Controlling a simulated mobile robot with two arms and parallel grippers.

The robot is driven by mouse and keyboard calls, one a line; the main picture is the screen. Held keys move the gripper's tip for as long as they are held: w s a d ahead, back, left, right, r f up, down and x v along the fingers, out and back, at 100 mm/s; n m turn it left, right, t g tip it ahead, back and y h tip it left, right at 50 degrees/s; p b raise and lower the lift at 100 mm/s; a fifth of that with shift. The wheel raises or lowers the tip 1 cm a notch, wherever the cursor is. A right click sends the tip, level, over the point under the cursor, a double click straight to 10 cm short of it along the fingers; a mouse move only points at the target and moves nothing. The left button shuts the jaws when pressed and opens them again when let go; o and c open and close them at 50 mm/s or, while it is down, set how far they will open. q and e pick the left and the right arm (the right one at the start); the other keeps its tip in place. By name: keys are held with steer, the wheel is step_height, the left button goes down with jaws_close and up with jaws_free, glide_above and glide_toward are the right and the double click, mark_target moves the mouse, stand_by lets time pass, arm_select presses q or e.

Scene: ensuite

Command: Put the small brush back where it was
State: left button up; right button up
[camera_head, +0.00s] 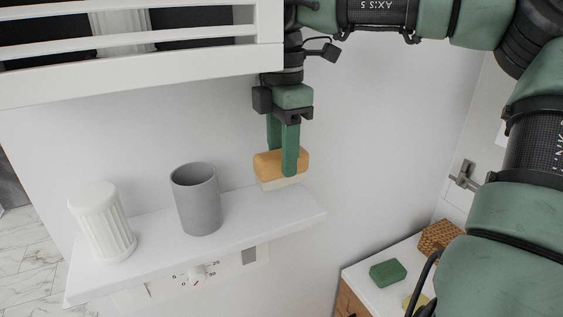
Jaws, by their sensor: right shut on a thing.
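The small brush (266,165) has an orange-tan body and a pale underside. My right gripper (284,168) points down and is shut on it, with green fingers on its sides. The brush is over the right part of a white wall shelf (230,228), to the right of a grey cup (195,199). I cannot tell whether its underside touches the shelf. My left gripper is not in view.
A white ribbed cup (102,222) stands on the shelf's left. A white slatted unit (150,70) hangs above. A control panel (200,275) is below the shelf. At lower right, a white-topped cabinet (362,272) holds a green block (388,273) and a woven box (438,237).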

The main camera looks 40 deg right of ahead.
step_height(320, 180, down, 3)
steer(key=shift+p, duration=1.2)
steer(key=shift+w+f, duration=0.2)
steer(key=shift+f, duration=0.3)
steer(key=shift+f, duration=0.15)
steer(key=o, duration=1.2)
